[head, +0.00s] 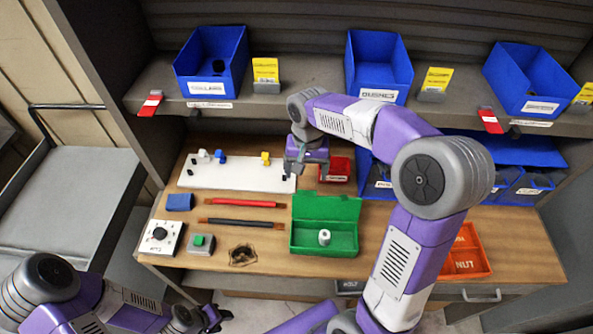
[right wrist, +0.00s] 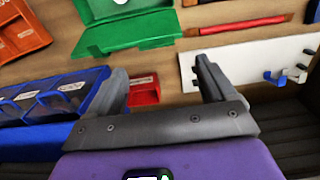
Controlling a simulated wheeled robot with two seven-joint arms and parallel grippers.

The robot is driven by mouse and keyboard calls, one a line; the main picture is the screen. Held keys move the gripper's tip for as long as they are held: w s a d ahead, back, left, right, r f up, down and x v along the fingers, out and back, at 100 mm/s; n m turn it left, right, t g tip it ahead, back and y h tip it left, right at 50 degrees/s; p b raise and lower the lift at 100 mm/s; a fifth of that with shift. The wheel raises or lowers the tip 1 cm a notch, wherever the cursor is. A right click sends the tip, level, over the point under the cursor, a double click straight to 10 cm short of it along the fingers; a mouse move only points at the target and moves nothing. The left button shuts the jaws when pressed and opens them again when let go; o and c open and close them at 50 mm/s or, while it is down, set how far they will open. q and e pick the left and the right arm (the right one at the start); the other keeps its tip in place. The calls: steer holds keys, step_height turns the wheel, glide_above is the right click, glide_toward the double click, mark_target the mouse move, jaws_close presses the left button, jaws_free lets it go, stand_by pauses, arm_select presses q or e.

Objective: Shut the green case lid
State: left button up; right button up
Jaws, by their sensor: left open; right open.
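The green case (head: 343,251) sits on the wooden worktop with its lid (head: 326,207) swung open toward the back. A small white spool-like part (head: 324,237) stands inside the case. In the right wrist view the open lid (right wrist: 130,32) shows upside down, beyond my fingertips. My right gripper (head: 294,172) is open and empty, behind and slightly left of the lid and apart from it; its two fingers (right wrist: 163,75) frame bare worktop in the wrist view. My left gripper (head: 212,320) is open, low in front of the bench, far from the case.
A white board with pegs (head: 235,178) lies left of my right gripper, and a small red bin (head: 335,170) is to its right. Red and black rods (head: 242,222) lie left of the case. An orange tray (head: 467,255) is at right. Blue bins line the shelf (head: 290,95) above.

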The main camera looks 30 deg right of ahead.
mark_target(307, 191)
steer(key=shift+s+f, duration=0.35)
steer(key=shift+f, duration=0.25)
steer(key=shift+s+f, duration=0.35)
steer(key=shift+f, duration=0.25)
steer(key=f, duration=0.3)
steer(key=shift+w+f+b, duration=0.25)
steer(key=shift+f+b, duration=0.1)
steer(key=shift+f, duration=0.35)
steer(key=shift+c, duration=0.3)
steer(key=c, duration=1.5)
